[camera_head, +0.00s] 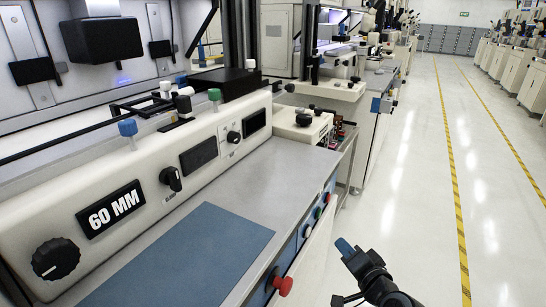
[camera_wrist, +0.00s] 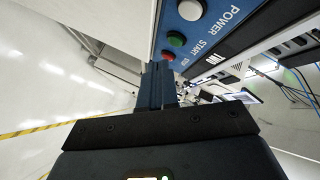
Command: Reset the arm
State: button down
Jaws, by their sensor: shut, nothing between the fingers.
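My gripper (camera_head: 345,247) hangs over the aisle at the lower right of the head view, just right of the bonder's front edge. Its dark fingers are together with nothing between them. In the wrist view my gripper (camera_wrist: 158,72) points up the picture, its closed fingers in front of the bonder's blue button panel (camera_wrist: 215,35). A white button (camera_wrist: 191,10), a green button (camera_wrist: 175,39) and a red button (camera_wrist: 168,55) show there beside the fingers. I cannot tell whether the fingers touch the panel.
The bonder's grey worktop (camera_head: 290,165) with a blue mat (camera_head: 190,255) fills the left. A red knob (camera_head: 284,285) sticks out from its front. More machines (camera_head: 345,70) stand behind. The glossy floor (camera_head: 415,180) is clear, with yellow striped lines (camera_head: 452,165).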

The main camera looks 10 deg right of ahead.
jog(key=s+d+f+n+h+p, duration=0.1)
jog(key=s+d+n, duration=0.2)
jog(key=s, duration=1)
jog(key=s+d+n+h+p, duration=0.1)
jog(key=s+d+n, duration=0.1)
jog(key=s, duration=1.1)
jog(key=s+a+r+n, duration=0.2)
jog(key=s+a+r, duration=0.1)
jog(key=s+r, duration=0.5)
jog(key=s+a+r+n+p, duration=0.1)
jog(key=s+a+r+n, duration=0.1)
jog(key=s+r, duration=0.6)
jog(key=s+a, duration=0.1)
jog(key=s, duration=0.4)
jog(key=shift+s+a+r+n, duration=0.15)
jog(key=shift+s+r+n, duration=0.15)
jog(key=shift+s, duration=0.1)
jog(key=c, duration=1.8)
grip_release()
jog(key=shift+c, duration=0.2)
